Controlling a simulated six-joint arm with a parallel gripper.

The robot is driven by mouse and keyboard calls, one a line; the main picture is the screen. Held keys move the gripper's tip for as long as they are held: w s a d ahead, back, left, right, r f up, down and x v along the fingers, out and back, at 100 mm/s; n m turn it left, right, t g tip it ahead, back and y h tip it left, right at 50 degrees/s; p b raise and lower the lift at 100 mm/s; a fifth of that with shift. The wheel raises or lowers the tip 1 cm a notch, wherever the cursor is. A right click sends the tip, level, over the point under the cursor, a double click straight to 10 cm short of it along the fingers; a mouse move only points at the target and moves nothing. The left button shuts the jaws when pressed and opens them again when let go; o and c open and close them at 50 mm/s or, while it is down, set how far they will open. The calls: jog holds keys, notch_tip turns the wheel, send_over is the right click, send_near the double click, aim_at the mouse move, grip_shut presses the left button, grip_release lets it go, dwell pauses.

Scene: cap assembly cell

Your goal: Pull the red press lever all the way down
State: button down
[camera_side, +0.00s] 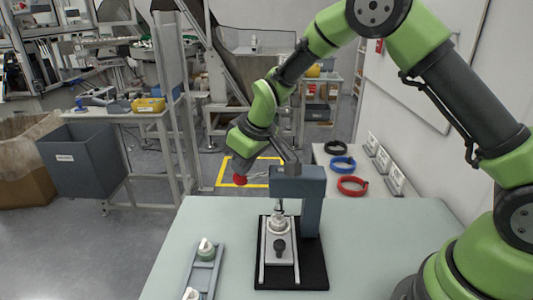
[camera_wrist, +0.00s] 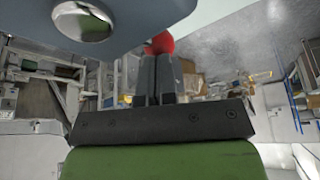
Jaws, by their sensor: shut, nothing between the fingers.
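The press (camera_side: 312,195) is a blue-grey frame on a black base, standing on the pale table. Its red lever knob (camera_side: 239,180) shows left of the press head, low beside my green wrist. In the wrist view the red knob (camera_wrist: 160,43) is just beyond the tips of my gripper (camera_wrist: 158,58). The two dark fingers are together, with nothing between them. They overlap the lower edge of the knob in this view, and I cannot tell whether they touch it. The press head (camera_wrist: 130,20) with a round metal part fills the upper left there. My fingers are not clear in the side view.
A metal fixture (camera_side: 280,252) with a dark knob and a pale part sits under the press. A narrow rail (camera_side: 203,274) with capped parts lies to its left. Black, blue and red rings (camera_side: 352,186) lie on a side bench. The table front is clear.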

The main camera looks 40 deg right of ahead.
jog(key=shift+s+d+r, duration=0.1)
jog(key=shift+r, duration=0.75)
jog(key=shift+w+a+r, duration=0.15)
jog(key=shift+r, duration=0.65)
jog(key=shift+w+a+r, duration=0.1)
jog(key=shift+a+r, duration=0.05)
jog(key=shift+r, duration=0.6)
jog(key=shift+s+d+r, duration=0.1)
jog(key=shift+r, duration=1.35)
